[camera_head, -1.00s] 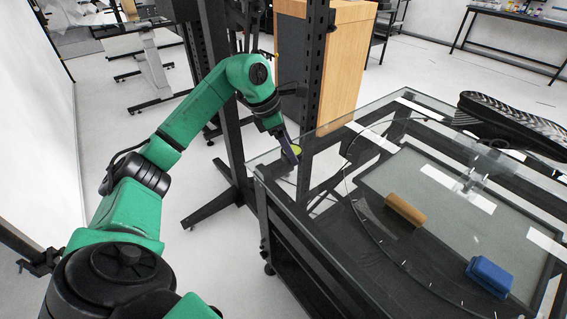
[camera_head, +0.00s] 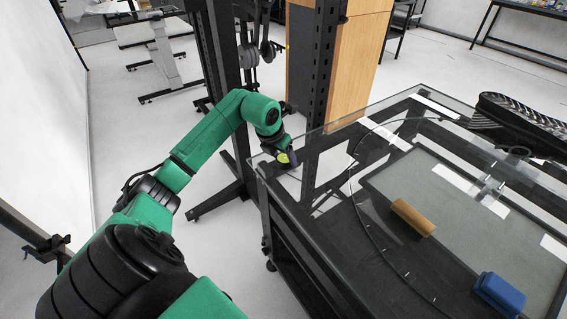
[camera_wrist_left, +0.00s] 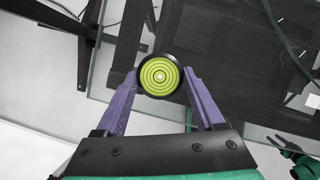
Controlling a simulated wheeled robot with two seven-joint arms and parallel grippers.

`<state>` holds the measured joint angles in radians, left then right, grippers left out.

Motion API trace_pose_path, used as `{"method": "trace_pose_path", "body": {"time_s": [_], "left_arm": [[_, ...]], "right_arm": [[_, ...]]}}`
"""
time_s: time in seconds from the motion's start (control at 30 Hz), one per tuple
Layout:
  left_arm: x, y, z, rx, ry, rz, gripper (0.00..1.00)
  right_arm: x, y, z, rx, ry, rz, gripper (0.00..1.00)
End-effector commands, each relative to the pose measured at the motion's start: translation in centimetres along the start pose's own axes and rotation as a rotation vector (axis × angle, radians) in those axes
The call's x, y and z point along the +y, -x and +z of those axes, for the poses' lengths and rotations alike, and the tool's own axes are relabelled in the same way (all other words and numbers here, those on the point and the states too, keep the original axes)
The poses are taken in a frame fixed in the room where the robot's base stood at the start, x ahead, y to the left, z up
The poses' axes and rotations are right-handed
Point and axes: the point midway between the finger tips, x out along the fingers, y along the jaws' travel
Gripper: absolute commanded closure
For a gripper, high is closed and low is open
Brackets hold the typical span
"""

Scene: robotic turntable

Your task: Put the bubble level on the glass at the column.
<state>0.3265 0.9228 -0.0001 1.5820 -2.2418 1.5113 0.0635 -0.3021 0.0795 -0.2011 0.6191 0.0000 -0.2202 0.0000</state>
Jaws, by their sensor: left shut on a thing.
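The bubble level (camera_wrist_left: 160,77) is a round yellow-green disc with dark rings and a black rim. My left gripper (camera_wrist_left: 159,80) is shut on it, with a purple finger on each side. In the head view the level (camera_head: 283,158) shows small at the tip of my left gripper (camera_head: 288,158), by the near left corner of the glass (camera_head: 327,178). I cannot tell whether the level touches the glass. The black perforated column (camera_head: 318,75) stands just behind that corner.
A brown block (camera_head: 411,216) and a blue block (camera_head: 497,293) lie on the table to the right. A black ribbed cable chain (camera_head: 525,120) sits at the far right. A wooden cabinet (camera_head: 360,60) stands behind the column. The glass near the left corner looks clear.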

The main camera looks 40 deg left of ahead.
Motion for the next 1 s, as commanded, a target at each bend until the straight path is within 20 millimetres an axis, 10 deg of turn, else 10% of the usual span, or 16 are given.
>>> {"method": "trace_pose_path", "body": {"time_s": [0.43,0.47,0.53,1.0], "left_arm": [[0.0,-3.2,-1.4,0.001,-0.002,0.0,0.89],[0.0,-3.2,-1.4,0.001,-0.002,0.0,0.22],[0.0,-3.1,-1.3,0.001,-0.002,0.0,0.0],[0.1,-0.2,-1.3,-0.001,-0.004,0.004,0.0]], "right_arm": [[0.3,0.3,-0.1,0.002,-0.001,0.004,0.5],[0.3,0.4,-0.2,0.002,-0.001,0.004,0.5],[0.3,0.4,-0.2,0.002,-0.001,0.004,0.5],[0.2,-0.1,-0.2,0.004,-0.001,0.002,0.5]]}}
